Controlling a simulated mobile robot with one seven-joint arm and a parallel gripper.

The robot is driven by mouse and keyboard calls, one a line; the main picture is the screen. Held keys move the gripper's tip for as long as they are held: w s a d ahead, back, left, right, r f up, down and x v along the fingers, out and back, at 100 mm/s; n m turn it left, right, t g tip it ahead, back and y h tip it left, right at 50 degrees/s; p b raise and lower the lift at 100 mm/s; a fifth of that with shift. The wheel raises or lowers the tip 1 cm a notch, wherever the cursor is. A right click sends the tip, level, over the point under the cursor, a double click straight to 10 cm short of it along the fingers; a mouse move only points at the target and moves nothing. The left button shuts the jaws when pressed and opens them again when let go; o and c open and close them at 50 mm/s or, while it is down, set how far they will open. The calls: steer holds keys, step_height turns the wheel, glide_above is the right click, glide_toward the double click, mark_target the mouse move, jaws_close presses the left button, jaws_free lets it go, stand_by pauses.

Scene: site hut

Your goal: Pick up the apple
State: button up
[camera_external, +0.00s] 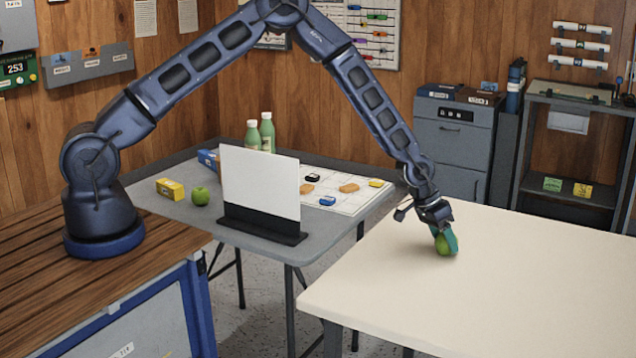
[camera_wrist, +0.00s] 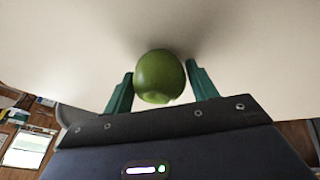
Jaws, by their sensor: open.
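A green apple (camera_external: 444,245) rests on the cream table (camera_external: 540,285) near its far left part. My gripper (camera_external: 446,241) reaches down from above, with its teal fingers around the apple. In the wrist view the apple (camera_wrist: 160,76) lies between the two fingertips of my gripper (camera_wrist: 158,80), with a narrow gap at the right finger; the left finger is close to its side. The jaws are open. A second green apple (camera_external: 200,196) sits on the grey folding table (camera_external: 180,222) at the left, far from my gripper.
On the grey table are a white upright panel (camera_external: 260,185) with a dark base, a yellow box (camera_external: 170,189), two green bottles (camera_external: 259,134) and a white board (camera_external: 345,195) with small items. The cream table is otherwise clear. Grey drawers (camera_external: 455,145) stand behind.

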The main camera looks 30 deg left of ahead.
steer(key=c, duration=0.7)
steer(key=shift+r, duration=0.1)
